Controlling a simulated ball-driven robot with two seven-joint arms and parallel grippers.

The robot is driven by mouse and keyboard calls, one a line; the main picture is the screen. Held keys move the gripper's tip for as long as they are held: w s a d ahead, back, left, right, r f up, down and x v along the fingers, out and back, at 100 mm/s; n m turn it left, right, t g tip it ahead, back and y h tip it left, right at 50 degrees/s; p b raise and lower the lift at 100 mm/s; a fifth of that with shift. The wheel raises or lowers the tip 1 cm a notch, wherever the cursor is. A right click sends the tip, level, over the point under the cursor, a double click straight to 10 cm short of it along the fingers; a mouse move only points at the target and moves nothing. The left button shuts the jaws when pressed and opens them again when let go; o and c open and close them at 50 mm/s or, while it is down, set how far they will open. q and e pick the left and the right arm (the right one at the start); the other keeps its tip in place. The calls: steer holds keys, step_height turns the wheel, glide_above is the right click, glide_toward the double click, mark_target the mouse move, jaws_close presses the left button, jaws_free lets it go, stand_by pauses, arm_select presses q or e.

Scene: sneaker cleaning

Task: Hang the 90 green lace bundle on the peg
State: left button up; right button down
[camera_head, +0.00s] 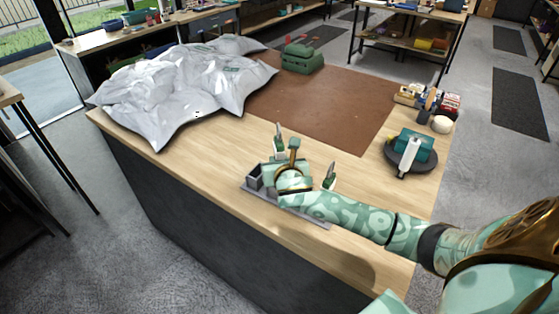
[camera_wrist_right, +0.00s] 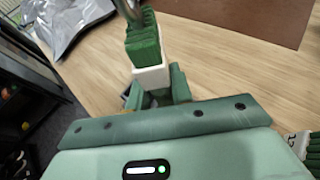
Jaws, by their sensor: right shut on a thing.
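In the right wrist view, a green lace bundle (camera_wrist_right: 143,40) with a white band (camera_wrist_right: 151,77) stands up between the fingers of my right gripper (camera_wrist_right: 157,90), which is shut on it. A number on its band cannot be read. A dark metal loop or peg end shows at its top; I cannot tell whether the bundle touches it. In the head view my right gripper (camera_head: 290,172) is over a grey stand (camera_head: 254,176) near the table's front edge, and my wrist hides part of it. Green bundles show at the stand's back (camera_head: 279,144) and right (camera_head: 329,176). My left gripper is not in view.
Another green bundle (camera_wrist_right: 314,153) is at the right edge of the wrist view. A crumpled grey bag (camera_head: 185,85) covers the table's left. A brown mat (camera_head: 330,105) lies behind the stand. A dark round stand (camera_head: 408,160) with a teal item is at right. Bare wood surrounds the stand.

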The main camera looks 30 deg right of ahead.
steer(key=shift+f, duration=0.3)
steer(key=c, duration=1.2)
jaws_free()
steer(key=shift+c, duration=0.2)
steer(key=shift+r, duration=0.2)
steer(key=p+v, duration=0.3)
steer(key=v, duration=0.9)
steer(key=shift+r, duration=0.25)
steer(key=shift+a, duration=0.1)
